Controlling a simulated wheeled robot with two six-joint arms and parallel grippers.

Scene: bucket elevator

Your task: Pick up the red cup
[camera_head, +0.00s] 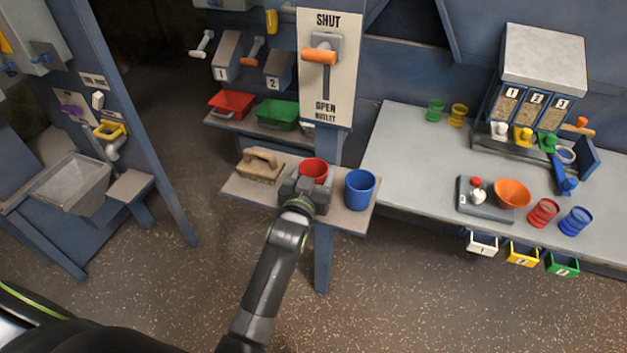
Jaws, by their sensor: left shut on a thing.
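The red cup (313,166) is on a small wooden shelf in the middle of the head view, upright between a wooden-handled block and a blue cup. My left gripper (307,184) reaches up from below and is shut on the red cup. Its jaws hide the lower part of the cup, so I cannot tell whether the cup still touches the shelf. My right gripper is not in view.
The blue cup (360,189) stands close on the right, and the wooden-handled block (260,166) on the left. A post with a lever panel (326,66) rises just behind. A grey table (410,165) with small transparent cups is at right. Open floor lies in front.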

